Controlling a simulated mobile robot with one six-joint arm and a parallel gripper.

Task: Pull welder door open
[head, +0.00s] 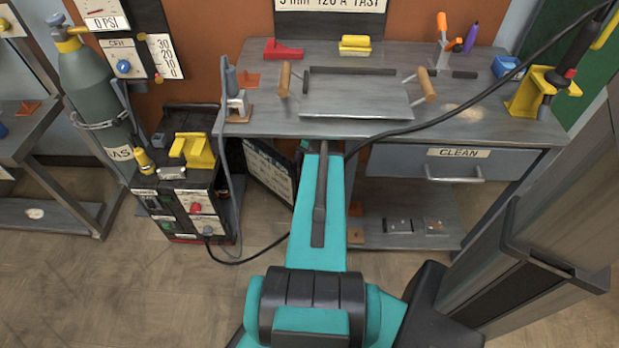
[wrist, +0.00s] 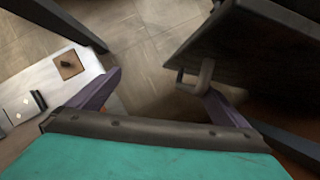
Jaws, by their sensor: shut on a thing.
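The welder (head: 185,200) is a black box with a yellow handle and red knob, left of the bench in the head view. A dark panel with a white printed chart (head: 268,168), apparently its door, stands out at an angle beneath the bench. In the wrist view the dark door (wrist: 265,45) fills the upper right, with a small looped handle (wrist: 204,78) on its edge. My gripper (wrist: 163,85) has purple fingers and is shut on this handle, which shows against the right finger; the grip itself is not clearly seen. In the head view my arm hides the fingers.
The bench (head: 460,110) stands above my arm, with a tray and tools on it. Its drawer (head: 440,165) is shut. A lower shelf (head: 405,215) lies right of my arm. A cable (head: 250,258) crosses the floor by the welder. Floor at the front left is clear.

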